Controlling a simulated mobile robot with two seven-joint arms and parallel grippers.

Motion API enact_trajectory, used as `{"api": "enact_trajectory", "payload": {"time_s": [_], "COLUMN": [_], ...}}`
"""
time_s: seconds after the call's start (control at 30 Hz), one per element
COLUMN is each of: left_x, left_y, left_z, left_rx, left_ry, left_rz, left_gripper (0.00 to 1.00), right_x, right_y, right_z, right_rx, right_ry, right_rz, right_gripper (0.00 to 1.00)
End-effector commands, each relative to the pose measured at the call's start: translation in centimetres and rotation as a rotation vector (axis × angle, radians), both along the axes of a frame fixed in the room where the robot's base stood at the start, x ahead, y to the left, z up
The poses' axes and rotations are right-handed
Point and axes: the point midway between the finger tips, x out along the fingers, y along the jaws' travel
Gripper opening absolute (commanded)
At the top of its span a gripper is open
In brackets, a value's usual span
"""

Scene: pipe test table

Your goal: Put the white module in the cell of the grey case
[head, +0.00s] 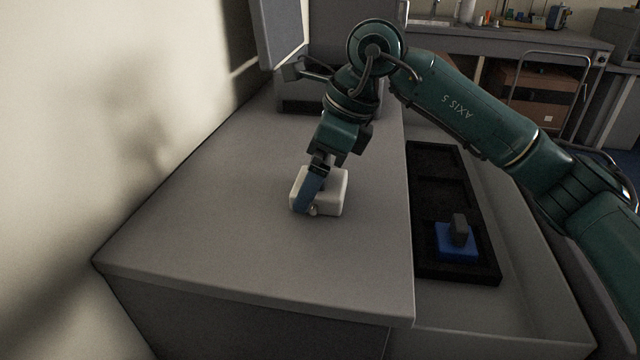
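The white module (333,192) is a pale block with rounded edges on the grey bench top. My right gripper (314,196) comes down over it from behind, on the end of the green arm from the right. One blue-grey finger lies across the module's left part; the other finger is not clearly seen. I cannot tell whether the gripper grips the module. A grey box-like thing (299,103), possibly the grey case, stands at the bench's back, partly behind my arm; its cell is not visible. My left gripper is not in view.
A black compartment tray (482,263) lies in a lower grey drawer right of the bench top, with a blue block (457,242) carrying a grey knob inside. A wall (90,120) bounds the left. The bench top's front and left areas (230,240) are clear.

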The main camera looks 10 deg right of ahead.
Motion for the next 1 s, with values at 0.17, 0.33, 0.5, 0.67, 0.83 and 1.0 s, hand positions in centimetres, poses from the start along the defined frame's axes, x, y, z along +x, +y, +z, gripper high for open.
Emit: {"api": "enact_trajectory", "payload": {"time_s": [0.17, 0.33, 0.5, 0.67, 0.83, 1.0], "left_x": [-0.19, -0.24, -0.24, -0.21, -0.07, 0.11], "left_y": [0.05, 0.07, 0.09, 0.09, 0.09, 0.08], "left_z": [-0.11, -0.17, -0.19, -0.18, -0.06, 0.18], "left_rx": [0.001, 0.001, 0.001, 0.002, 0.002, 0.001], "left_ry": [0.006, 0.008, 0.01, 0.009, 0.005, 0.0], "left_rz": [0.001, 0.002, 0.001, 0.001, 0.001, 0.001], "left_gripper": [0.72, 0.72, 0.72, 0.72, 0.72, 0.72], "right_x": [0.0, -0.01, 0.0, 0.0, 0.01, 0.05], "right_y": [-0.01, -0.01, -0.03, -0.03, -0.02, -0.01], "right_z": [0.05, 0.06, 0.06, 0.06, 0.14, 0.83], "right_rx": [0.0, 0.0, 0.0, 0.0, 0.001, 0.002], "right_ry": [0.0, 0.0, 0.0, 0.0, -0.002, -0.003], "right_rz": [0.0, 0.0, 0.0, 0.0, 0.0, -0.001], "right_gripper": [0.91, 0.77, 0.63, 0.5, 0.47, 0.47]}}
